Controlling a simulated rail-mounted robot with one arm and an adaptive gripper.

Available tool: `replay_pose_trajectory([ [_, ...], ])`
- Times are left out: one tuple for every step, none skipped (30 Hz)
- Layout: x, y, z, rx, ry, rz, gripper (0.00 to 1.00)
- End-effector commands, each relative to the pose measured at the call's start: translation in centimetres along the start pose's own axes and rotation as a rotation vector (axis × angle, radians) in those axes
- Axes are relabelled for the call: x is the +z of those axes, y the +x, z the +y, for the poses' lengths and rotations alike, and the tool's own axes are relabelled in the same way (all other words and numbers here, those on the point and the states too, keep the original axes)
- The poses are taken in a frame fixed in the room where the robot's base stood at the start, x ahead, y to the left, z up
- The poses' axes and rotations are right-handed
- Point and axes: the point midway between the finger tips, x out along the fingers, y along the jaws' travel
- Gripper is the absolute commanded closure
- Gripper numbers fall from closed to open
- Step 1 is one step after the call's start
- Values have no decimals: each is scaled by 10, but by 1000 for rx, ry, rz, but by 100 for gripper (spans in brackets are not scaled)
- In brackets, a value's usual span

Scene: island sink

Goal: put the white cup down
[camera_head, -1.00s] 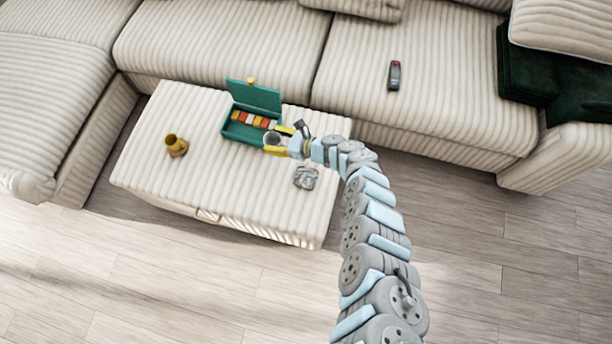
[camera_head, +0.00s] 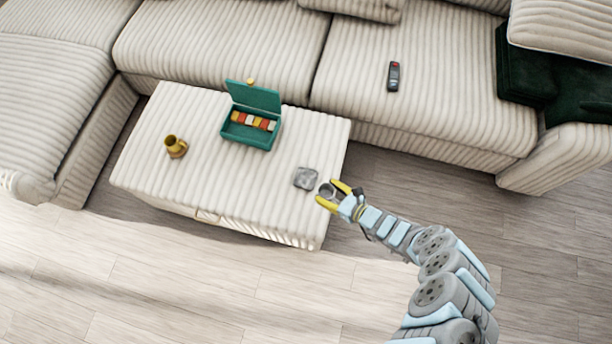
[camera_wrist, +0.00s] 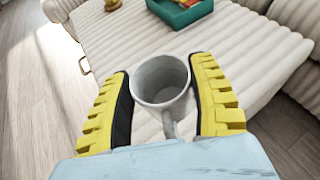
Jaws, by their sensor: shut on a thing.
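The white cup (camera_wrist: 161,80) is held between the yellow fingers of my gripper (camera_wrist: 163,95) in the wrist view. It looks upright and empty, with its handle toward my wrist. In the head view the cup (camera_head: 326,190) looks small and grey between the fingertips of my gripper (camera_head: 334,195). I cannot tell how high the cup is above the table's level.
The table's middle front is clear. A sofa (camera_head: 215,50) holding a remote (camera_head: 393,76) runs behind.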

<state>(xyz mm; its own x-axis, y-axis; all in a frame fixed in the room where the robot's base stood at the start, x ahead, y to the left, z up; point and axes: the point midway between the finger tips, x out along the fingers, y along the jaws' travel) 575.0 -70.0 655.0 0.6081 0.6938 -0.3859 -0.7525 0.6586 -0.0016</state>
Motion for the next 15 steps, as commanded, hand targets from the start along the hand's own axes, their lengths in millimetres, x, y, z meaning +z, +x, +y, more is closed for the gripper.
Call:
replay_pose_trajectory([
  [-3,8,-1,1,-3,-2,79],
  [-3,13,-3,1,-4,-2,79],
  [-4,21,-5,2,-4,-3,79],
  [-4,28,-6,3,-4,-4,79],
  [-5,34,-8,3,-3,-4,79],
  [-6,43,-11,3,-5,-4,79],
  [-6,49,-13,2,-4,-4,79],
  [-7,55,-16,1,-5,-3,79],
  [-7,64,-18,2,-4,-3,79],
  [-8,70,-20,2,-4,-3,79],
  [-9,76,-21,2,-2,-3,79],
  [-9,85,-24,3,-3,-2,79],
  [-10,91,-26,2,-3,-2,79],
  [-10,97,-28,2,-4,-2,79],
  [-15,103,-30,1,-3,-1,79],
])
